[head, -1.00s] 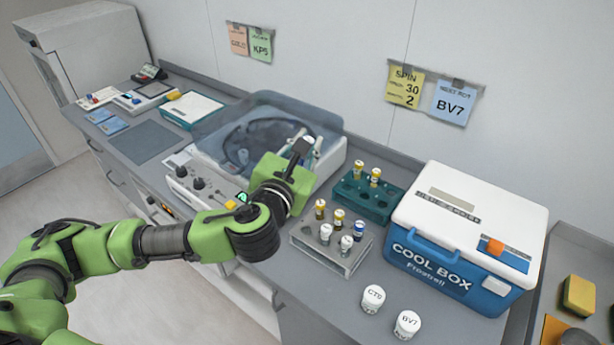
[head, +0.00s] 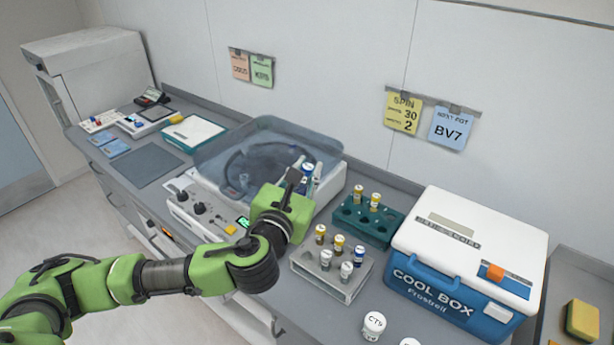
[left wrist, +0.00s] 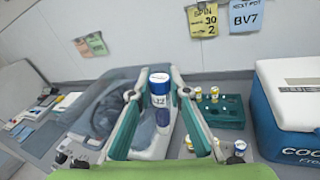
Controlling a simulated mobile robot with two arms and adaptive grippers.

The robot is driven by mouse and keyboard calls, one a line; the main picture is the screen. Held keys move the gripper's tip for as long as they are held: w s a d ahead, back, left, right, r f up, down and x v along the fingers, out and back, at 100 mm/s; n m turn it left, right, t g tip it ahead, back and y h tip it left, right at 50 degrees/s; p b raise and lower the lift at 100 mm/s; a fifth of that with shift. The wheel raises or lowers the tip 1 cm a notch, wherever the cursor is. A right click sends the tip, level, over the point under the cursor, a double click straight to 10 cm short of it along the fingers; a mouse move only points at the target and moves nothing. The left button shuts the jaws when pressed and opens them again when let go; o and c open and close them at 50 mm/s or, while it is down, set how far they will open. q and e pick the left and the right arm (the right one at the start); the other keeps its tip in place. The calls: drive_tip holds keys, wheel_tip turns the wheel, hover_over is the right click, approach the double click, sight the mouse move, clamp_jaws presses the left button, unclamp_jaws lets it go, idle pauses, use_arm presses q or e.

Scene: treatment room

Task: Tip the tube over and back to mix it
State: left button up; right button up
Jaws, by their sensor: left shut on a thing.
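My left gripper (head: 298,180) is shut on a tube (head: 307,174) with a blue cap, held above the counter in front of the centrifuge (head: 182,210). In the left wrist view the tube (left wrist: 160,103) stands between the two fingers of the left gripper (left wrist: 159,98), cap end up in the picture. It has a white label with dark characters too small to read surely. The tube's lower part is hidden in the head view. My right gripper is not in view.
A grey rack (head: 337,284) with several capped tubes stands right of the gripper. Behind it is a teal rack (head: 382,232) with two yellow-capped tubes. A cool box (head: 455,265) stands at right. White-lidded pots (head: 374,325) stand at the front edge.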

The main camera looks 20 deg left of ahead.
use_arm(q)
drive_tip(key=m+p, duration=0.1)
drive_tip(key=p, duration=0.2)
drive_tip(key=m+p, duration=0.2)
drive_tip(key=p, duration=0.1)
drive_tip(key=shift+r+g+y, duration=0.3)
drive_tip(key=shift+r+g, duration=0.1)
drive_tip(key=shift+f+m, duration=0.35)
drive_tip(key=shift+m, duration=0.25)
drive_tip(key=shift+m+g+y, duration=0.3)
drive_tip(key=shift+m, duration=0.1)
drive_tip(key=m, duration=0.2)
drive_tip(key=m+g+y, duration=0.1)
drive_tip(key=shift+w+d+m+y, duration=0.1)
drive_tip(key=shift+m+y, duration=0.2)
drive_tip(key=shift+m, duration=0.1)
drive_tip(key=m+y, duration=0.1)
drive_tip(key=m, duration=0.1)
drive_tip(key=shift+m, duration=0.3)
drive_tip(key=shift+f+g, duration=0.1)
drive_tip(key=shift+g, duration=0.2)
